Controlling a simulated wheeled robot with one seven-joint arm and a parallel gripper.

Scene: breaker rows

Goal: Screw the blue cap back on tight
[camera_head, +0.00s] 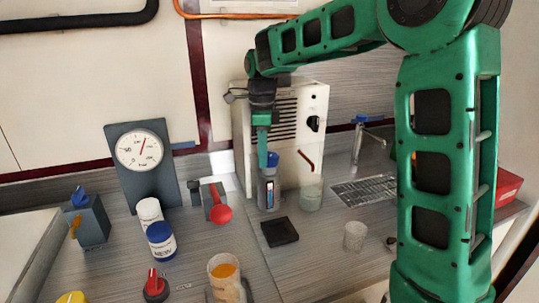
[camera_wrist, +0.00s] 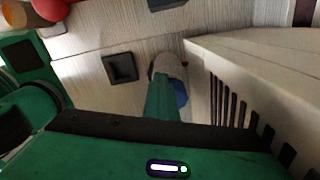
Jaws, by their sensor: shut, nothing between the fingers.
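A grey bottle (camera_head: 269,192) with a dark label stands upright on the counter in front of the beige machine. A blue cap (camera_head: 273,158) shows at its top; I cannot tell how tightly it sits. My gripper (camera_head: 262,166) points down at the bottle's top, its green fingers shut and empty, beside the cap on its left in the head view. In the wrist view the fingers (camera_wrist: 165,82) hide part of the bottle, and the blue cap (camera_wrist: 180,93) shows just to their right. Whether the fingers touch the cap is unclear.
The beige vented machine (camera_head: 310,120) stands close behind the bottle. A glass beaker (camera_head: 311,193) is to its right, a black tray (camera_head: 279,232) in front.

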